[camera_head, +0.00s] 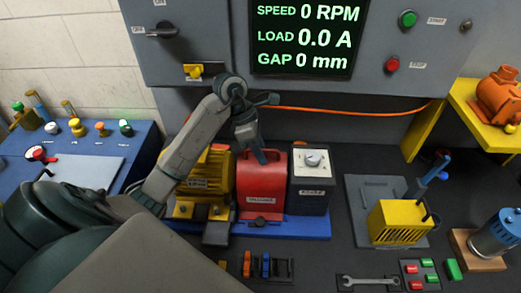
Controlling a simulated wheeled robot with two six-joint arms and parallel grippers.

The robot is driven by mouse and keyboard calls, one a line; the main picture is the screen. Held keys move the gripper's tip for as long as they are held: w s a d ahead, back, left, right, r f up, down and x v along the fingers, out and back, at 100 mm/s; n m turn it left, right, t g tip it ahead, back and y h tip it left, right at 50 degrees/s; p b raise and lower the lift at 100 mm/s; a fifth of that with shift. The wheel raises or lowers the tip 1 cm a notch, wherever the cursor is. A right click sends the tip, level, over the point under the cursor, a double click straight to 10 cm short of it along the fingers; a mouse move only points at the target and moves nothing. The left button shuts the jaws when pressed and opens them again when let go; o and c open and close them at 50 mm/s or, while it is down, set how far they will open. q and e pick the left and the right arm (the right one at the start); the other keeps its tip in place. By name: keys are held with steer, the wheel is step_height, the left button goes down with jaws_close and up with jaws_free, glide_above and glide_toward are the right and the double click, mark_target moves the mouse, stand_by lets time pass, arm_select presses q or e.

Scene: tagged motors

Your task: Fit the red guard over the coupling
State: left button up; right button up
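The red guard (262,187) stands upright on the blue base (285,228), between the yellow motor (206,180) and a dark grey unit (310,192) with a white dial face. The coupling is not visible; the guard covers the space between the motor and the unit. My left gripper (262,156) comes in from the left over the motor and points down at the top of the guard. One finger shows at the guard's top edge; the other is hidden, so I cannot tell whether it grips the guard. My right gripper is not in view.
A grey plate (365,192) with a yellow slotted box (398,221) lies to the right. The control panel (200,62) stands behind.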

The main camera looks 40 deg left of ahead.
arm_select(q)
steer(key=shift+r, duration=0.1)
steer(key=shift+r+p, duration=0.2)
steer(key=shift+p, duration=0.1)
steer(key=p+v, duration=0.3)
steer(key=v, duration=0.8)
steer(key=shift+a+r, duration=0.2)
steer(key=shift+r, duration=0.1)
